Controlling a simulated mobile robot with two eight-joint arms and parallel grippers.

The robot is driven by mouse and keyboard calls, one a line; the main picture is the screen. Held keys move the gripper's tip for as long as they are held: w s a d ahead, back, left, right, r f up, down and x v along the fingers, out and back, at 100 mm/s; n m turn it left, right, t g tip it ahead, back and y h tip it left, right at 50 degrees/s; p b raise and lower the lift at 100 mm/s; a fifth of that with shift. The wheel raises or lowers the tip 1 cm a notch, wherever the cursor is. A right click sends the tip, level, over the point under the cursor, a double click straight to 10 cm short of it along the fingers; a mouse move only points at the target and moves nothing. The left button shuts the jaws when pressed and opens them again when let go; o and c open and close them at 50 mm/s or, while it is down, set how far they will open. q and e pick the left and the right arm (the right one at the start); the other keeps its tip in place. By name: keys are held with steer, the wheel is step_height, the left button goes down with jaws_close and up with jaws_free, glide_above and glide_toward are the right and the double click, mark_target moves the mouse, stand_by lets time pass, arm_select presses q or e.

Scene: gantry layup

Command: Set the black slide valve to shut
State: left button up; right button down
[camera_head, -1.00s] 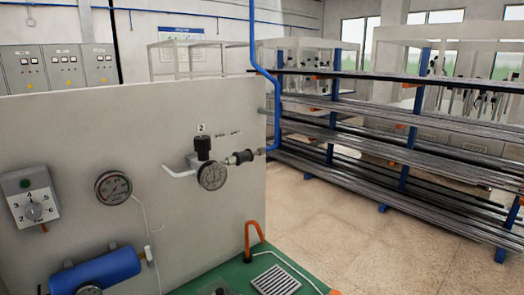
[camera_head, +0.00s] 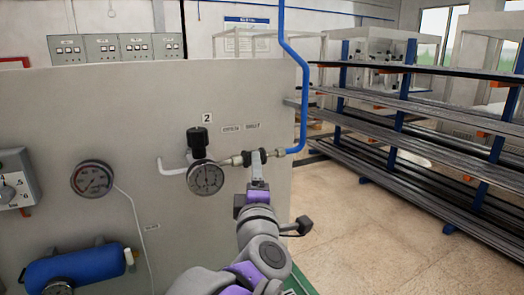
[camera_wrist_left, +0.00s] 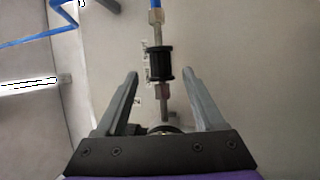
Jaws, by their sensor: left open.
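The black slide valve (camera_head: 247,158) sits on the short pipe between the round gauge (camera_head: 205,178) and the blue hose (camera_head: 303,95). In the left wrist view it is a black ribbed sleeve (camera_wrist_left: 161,66) with metal fittings on either side. My left gripper (camera_head: 257,170) is at the valve in the head view and partly covers it. In the wrist view my left gripper (camera_wrist_left: 162,75) is open, with one finger on each side of the pipe and a gap to the sleeve on both sides. My right gripper is not in view.
A black knob (camera_head: 197,138) stands above the gauge, under a label "2". The grey panel (camera_head: 110,130) is close behind the pipe. A second gauge (camera_head: 92,179) and a blue cylinder (camera_head: 75,268) are at left. Pipe racks (camera_head: 420,120) stand at right, with open floor before them.

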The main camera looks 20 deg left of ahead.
arm_select(q)
steer(key=x, duration=0.9)
steer(key=shift+w+a, duration=0.15)
steer(key=shift+w, duration=0.2)
jaws_close()
stand_by(0.9)
